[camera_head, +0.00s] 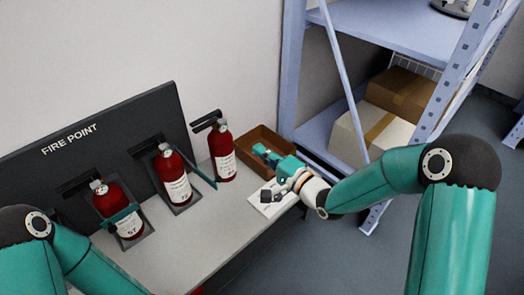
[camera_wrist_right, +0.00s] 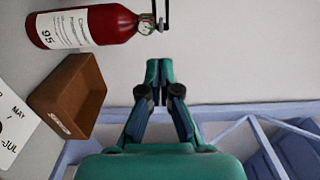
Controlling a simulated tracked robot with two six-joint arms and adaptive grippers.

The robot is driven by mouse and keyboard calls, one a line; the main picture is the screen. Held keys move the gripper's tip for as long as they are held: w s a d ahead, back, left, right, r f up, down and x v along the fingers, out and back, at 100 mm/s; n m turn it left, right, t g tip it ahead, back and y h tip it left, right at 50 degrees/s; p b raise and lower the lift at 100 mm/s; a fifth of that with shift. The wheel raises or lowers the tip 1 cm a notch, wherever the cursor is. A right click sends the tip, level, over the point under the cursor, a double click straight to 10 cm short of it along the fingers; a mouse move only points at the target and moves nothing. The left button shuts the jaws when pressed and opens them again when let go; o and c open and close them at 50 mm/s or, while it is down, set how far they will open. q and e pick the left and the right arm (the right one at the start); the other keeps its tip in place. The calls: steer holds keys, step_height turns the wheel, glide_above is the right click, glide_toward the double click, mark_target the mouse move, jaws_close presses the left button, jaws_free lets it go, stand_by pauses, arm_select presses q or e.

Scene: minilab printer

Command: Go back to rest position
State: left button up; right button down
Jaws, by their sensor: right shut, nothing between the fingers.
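My right gripper (camera_head: 264,153) is over the right end of the table, in front of the brown box, with its arm reaching in from the right. In the right wrist view its two teal fingers (camera_wrist_right: 159,70) are together and hold nothing. Behind the fingertips is the pale wall.
Red extinguishers (camera_head: 221,152) stand on the table (camera_head: 165,245) by a black FIRE POINT board (camera_head: 75,140). A brown open box (camera_wrist_right: 75,98) and a printed sheet (camera_head: 268,207) lie at its right end. A blue shelf (camera_head: 390,30) rises behind my right arm.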

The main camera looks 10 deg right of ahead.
steer(key=s+d+f+g+h, duration=0.1)
steer(key=s+f+g+h, duration=0.15)
steer(key=s+f, duration=0.65)
steer(key=s+f+g+h, duration=0.2)
steer(key=s+f+g, duration=0.15)
steer(key=f, duration=1.05)
steer(key=s+f+n+g+h, duration=0.1)
steer(key=s+f+n+g, duration=0.3)
steer(key=s, duration=0.5)
steer(key=s+f+n+g, duration=0.4)
steer(key=s+n+g, duration=0.1)
steer(key=s, duration=0.3)
step_height(320, 180, up, 34)
steer(key=p, duration=3.4)
steer(key=shift+d+n, duration=0.3)
steer(key=shift+d, duration=0.05)
